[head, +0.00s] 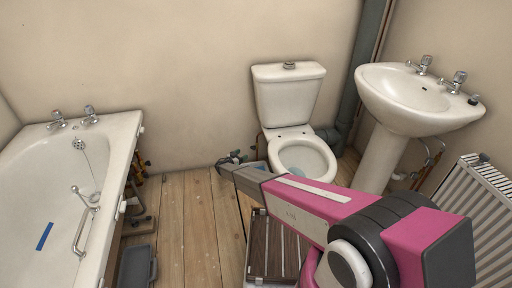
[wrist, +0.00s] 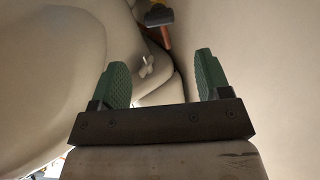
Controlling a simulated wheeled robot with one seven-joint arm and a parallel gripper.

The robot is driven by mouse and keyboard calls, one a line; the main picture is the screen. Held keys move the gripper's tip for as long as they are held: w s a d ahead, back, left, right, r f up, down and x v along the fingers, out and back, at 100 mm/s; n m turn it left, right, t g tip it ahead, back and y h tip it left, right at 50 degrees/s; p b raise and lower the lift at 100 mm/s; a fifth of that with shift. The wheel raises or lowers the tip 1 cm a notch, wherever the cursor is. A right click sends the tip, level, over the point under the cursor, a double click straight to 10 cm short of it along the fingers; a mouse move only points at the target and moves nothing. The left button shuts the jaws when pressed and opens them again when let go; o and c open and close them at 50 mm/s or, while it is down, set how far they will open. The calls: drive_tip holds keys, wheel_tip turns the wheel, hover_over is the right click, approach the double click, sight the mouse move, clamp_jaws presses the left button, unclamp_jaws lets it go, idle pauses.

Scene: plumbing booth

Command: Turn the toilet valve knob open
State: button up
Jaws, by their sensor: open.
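The white toilet (head: 290,95) stands against the back wall; its pale curved side fills the left of the wrist view (wrist: 60,60). My gripper (head: 232,160) is low at the left of the toilet. In the wrist view its two green-padded fingers (wrist: 162,80) are apart with nothing between the pads. Beyond the fingertips, at the top, is an orange-copper pipe piece with a dark and brassy fitting (wrist: 158,15). A small pale knob-like part (wrist: 147,68) shows against the toilet base. I cannot tell surely which part is the valve knob; neither is touched.
A bathtub (head: 118,130) stands at the left and a pedestal sink (head: 385,150) at the right, with a radiator (head: 485,210) in front. A slatted wooden thing (head: 275,245) lies below my arm. The plank floor (head: 185,220) left of my gripper is clear.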

sight(252, 148)
drive_tip(key=x, duration=1)
drive_tip(key=shift+w+d, duration=0.15)
drive_tip(key=shift+c, duration=0.3)
drive_tip(key=c, duration=0.9)
